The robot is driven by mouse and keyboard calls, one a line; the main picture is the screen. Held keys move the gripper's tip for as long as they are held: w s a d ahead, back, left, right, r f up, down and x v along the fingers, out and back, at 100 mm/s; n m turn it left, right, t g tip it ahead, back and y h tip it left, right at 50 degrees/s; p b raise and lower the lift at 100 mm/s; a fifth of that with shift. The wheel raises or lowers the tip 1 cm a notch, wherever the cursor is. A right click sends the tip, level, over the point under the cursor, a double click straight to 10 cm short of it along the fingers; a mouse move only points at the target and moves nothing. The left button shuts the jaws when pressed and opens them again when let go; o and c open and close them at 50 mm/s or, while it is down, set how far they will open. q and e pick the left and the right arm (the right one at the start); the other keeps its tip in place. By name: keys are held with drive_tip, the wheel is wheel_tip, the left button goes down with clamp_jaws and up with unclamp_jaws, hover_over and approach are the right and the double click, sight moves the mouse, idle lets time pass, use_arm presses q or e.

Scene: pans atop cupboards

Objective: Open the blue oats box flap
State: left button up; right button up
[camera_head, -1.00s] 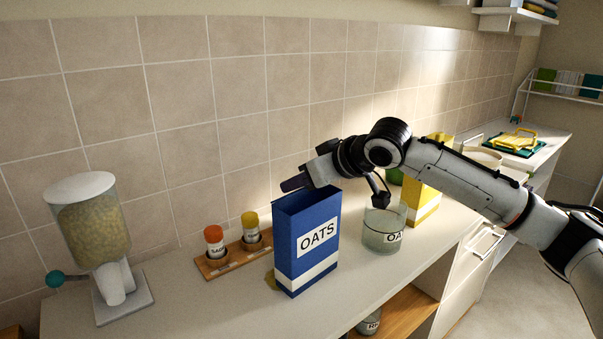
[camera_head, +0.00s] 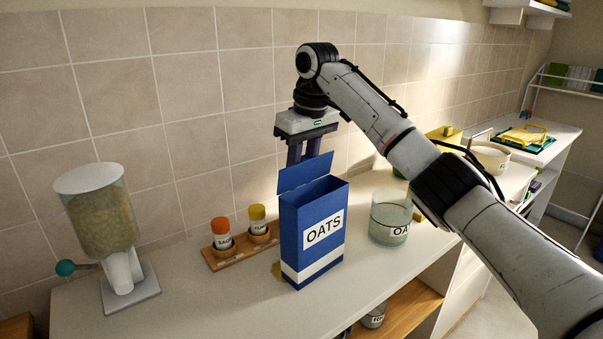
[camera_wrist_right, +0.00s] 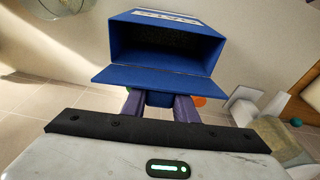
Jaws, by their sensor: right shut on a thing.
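The blue oats box (camera_head: 312,235) stands upright on the counter with its top open. Its flap (camera_head: 306,171) stands up from the back edge of the opening. In the right wrist view the open, dark box mouth (camera_wrist_right: 165,50) faces me and the flap (camera_wrist_right: 155,78) reaches toward my gripper. My right gripper (camera_head: 303,153) points down behind the flap, its two dark fingers a little apart. They also show in the right wrist view (camera_wrist_right: 157,104), with a blue piece between them. Their tips are hidden behind the flap. My left gripper is not in view.
A cereal dispenser (camera_head: 101,225) stands at the left. A wooden rack (camera_head: 240,252) with two spice jars is left of the box. A glass jar (camera_head: 389,222) stands close on its right. A yellow box is partly hidden behind my right arm.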

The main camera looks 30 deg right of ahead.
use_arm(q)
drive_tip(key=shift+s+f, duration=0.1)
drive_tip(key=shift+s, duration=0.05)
use_arm(e)
drive_tip(key=shift+f+g, duration=0.15)
drive_tip(key=shift+g, duration=0.65)
drive_tip(key=o, duration=1.1)
drive_tip(key=shift+w, duration=0.1)
